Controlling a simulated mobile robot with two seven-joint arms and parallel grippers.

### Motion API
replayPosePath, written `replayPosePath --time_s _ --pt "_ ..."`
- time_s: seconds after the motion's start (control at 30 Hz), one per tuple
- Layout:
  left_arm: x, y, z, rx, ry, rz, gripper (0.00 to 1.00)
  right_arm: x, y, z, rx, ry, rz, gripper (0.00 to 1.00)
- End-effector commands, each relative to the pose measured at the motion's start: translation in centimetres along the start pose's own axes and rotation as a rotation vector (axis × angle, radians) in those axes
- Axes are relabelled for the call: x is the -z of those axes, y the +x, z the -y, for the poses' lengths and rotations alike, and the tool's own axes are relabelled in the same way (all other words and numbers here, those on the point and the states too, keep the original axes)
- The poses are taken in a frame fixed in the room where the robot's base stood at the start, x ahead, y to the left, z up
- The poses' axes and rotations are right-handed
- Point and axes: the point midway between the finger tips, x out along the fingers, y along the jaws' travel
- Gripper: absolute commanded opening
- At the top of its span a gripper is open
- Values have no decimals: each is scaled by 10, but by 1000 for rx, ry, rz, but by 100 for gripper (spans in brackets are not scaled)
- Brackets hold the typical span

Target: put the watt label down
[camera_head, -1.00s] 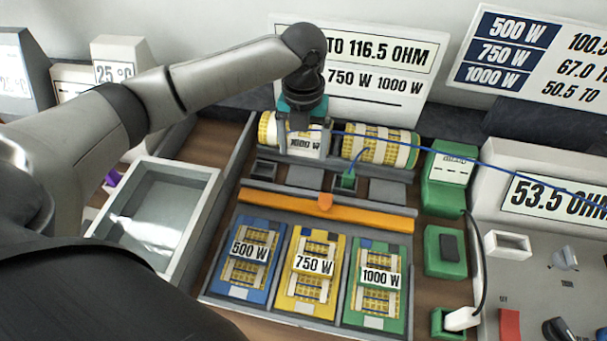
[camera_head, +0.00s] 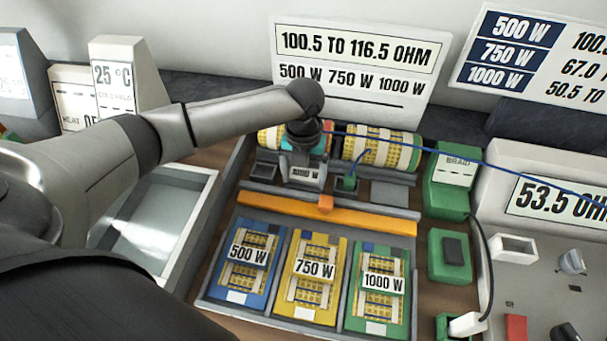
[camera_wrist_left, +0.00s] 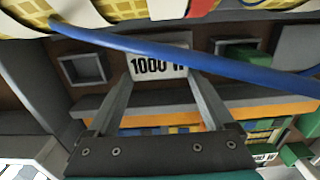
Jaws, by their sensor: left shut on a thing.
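The watt label (camera_wrist_left: 157,65), a white plate reading 1000 W, is held between the two fingers of my left gripper (camera_wrist_left: 158,78) in the left wrist view. In the head view the label (camera_head: 304,174) shows just below my left gripper (camera_head: 303,163), over the row of small grey sockets behind the orange bar. Whether it touches the surface under it I cannot tell. My right gripper is not in view.
Two wound rolls (camera_head: 378,150) lie behind the sockets, and a blue cable (camera_head: 470,162) crosses above. The orange bar (camera_head: 360,217) is in front. Blue (camera_head: 243,270), yellow (camera_head: 311,285) and green (camera_head: 376,300) panels carry their own watt labels. A grey tray (camera_head: 203,195) stands left.

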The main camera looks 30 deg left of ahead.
Motion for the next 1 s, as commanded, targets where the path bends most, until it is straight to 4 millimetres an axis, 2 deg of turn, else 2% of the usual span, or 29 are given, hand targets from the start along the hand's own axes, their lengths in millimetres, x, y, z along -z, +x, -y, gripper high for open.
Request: replayPosePath --time_s 0.07,0.1,0.2,0.43,0.57,1.0 --pt "0 3 0 0 0 -1 32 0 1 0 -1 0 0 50" --pt "0 2 0 0 0 -1 91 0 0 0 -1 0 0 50" --pt "0 2 0 0 0 -1 100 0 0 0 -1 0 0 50" --pt "0 1 0 0 0 0 100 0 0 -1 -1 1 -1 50" --pt "-1 -9 0 1 0 2 100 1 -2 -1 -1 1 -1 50" --pt "-1 -98 0 1 0 3 100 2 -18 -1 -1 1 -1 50"
